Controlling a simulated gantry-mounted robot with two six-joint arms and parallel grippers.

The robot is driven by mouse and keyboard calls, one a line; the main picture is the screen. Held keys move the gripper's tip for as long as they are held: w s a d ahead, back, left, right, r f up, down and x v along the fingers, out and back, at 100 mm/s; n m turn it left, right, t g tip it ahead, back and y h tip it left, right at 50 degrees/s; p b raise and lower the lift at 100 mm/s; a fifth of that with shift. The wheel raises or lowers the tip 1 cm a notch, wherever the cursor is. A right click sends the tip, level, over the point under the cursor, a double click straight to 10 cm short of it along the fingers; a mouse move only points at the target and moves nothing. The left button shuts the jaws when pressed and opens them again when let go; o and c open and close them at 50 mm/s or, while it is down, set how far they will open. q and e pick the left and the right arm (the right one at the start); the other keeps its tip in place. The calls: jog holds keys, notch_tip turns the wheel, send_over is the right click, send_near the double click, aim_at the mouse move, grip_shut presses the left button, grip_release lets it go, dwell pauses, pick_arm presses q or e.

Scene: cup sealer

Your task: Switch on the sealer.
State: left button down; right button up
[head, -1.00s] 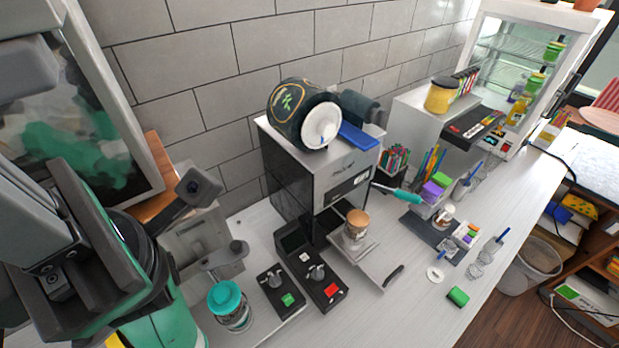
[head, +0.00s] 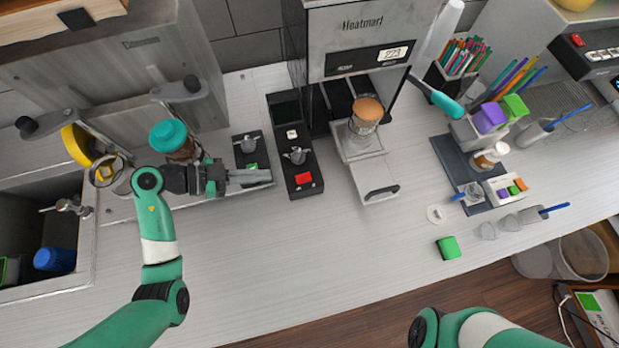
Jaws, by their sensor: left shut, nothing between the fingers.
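The sealer (head: 365,28) is the grey and black machine at the top centre, with a lit number display and a sliding tray (head: 374,178) pulled out in front. A cup with a tan lid (head: 366,117) stands in the tray. Beside the sealer on its left is a black control box (head: 294,140) with a knob and a red button (head: 303,178). A smaller black box (head: 248,145) with a knob and a green button lies further left. My left gripper (head: 268,176) is shut and empty, its fingertips by the smaller box's front edge, short of the red button. My right gripper is out of view.
A jar with a teal lid (head: 168,136) stands close behind my left wrist. A sink (head: 40,225) is at the left. A dark tray (head: 455,165) with small items and a green block (head: 448,248) are at the right. The front middle counter is clear.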

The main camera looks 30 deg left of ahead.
pick_arm(q)
jog(key=shift+a, duration=0.55)
jog(key=b, duration=0.2)
send_over(300, 179)
jog(key=s+a, duration=0.2)
notch_tip(300, 179, down, 4)
jog(key=shift+w+d+r, duration=0.15)
jog(key=f, duration=0.1)
jog(key=w+d+f+b, duration=0.1)
jog(key=f+b, duration=0.1)
jog(key=shift+w+d+f, duration=0.35)
jog(key=shift+d+f, duration=0.05)
